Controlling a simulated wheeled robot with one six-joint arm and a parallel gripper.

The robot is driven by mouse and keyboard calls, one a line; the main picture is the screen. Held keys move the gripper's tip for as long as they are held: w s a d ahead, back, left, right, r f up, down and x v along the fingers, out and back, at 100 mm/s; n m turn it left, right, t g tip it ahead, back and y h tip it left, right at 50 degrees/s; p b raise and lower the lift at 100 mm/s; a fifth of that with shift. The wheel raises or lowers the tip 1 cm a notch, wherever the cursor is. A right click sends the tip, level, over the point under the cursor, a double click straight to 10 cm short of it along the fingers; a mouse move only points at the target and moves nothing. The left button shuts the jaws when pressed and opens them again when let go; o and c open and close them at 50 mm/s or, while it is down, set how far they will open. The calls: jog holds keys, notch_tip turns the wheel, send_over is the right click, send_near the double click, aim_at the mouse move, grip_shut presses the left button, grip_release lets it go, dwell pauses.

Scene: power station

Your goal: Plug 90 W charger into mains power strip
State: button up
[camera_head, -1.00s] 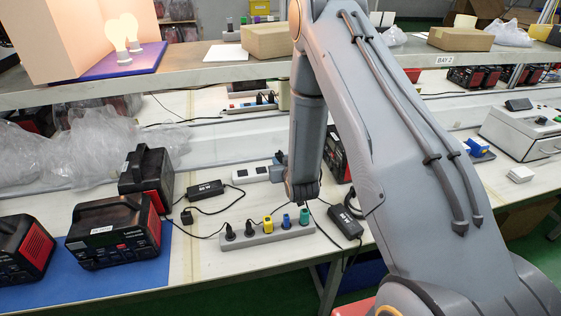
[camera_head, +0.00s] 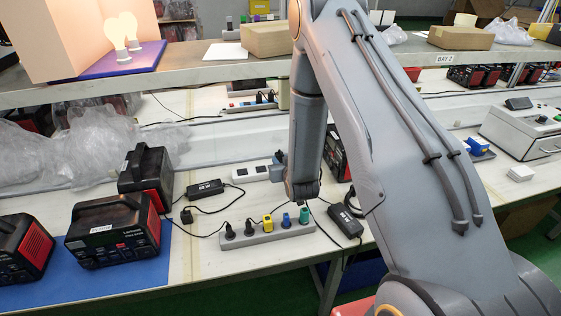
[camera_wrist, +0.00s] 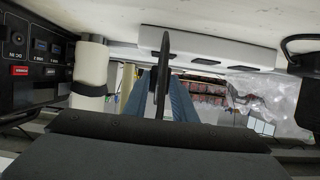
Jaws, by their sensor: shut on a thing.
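My gripper (camera_head: 279,168) is mostly hidden behind my arm in the head view, close to the right end of the white power strip (camera_head: 248,175). In the wrist view my gripper (camera_wrist: 162,95) has its blue-grey fingers shut on a thin black plug-like piece (camera_wrist: 163,60), seen edge-on. A pale strip with dark sockets (camera_wrist: 212,52) lies just behind that piece; whether they touch cannot be told. A black charger brick (camera_head: 205,189) with a white label lies left of the white strip. A second black brick (camera_head: 345,221) lies to the right. Their labels are too small to read surely.
A grey strip (camera_head: 262,238) with several black and coloured plugs lies along the front edge. Loose cables cross the bench. A shelf (camera_head: 200,76) runs above; plastic wrap (camera_head: 75,150) lies at back left.

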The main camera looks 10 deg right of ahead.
jog(key=shift+f+b, duration=0.6)
jog(key=shift+f, duration=0.2)
dwell(0.7)
jog(key=o, duration=1.2)
jog(key=shift+c, duration=0.2)
notch_tip(320, 180, up, 10)
jog(key=b, duration=0.2)
jog(key=s+r+g, duration=0.2)
jog(key=s+g, duration=0.4)
jog(key=s, duration=1)
jog(key=s+r+g, duration=0.2)
jog(key=s+g, duration=0.4)
jog(key=s, duration=1.1)
jog(key=shift+a+r+g, duration=0.15)
jog(key=shift+r+g, duration=0.05)
jog(key=shift+g, duration=0.1)
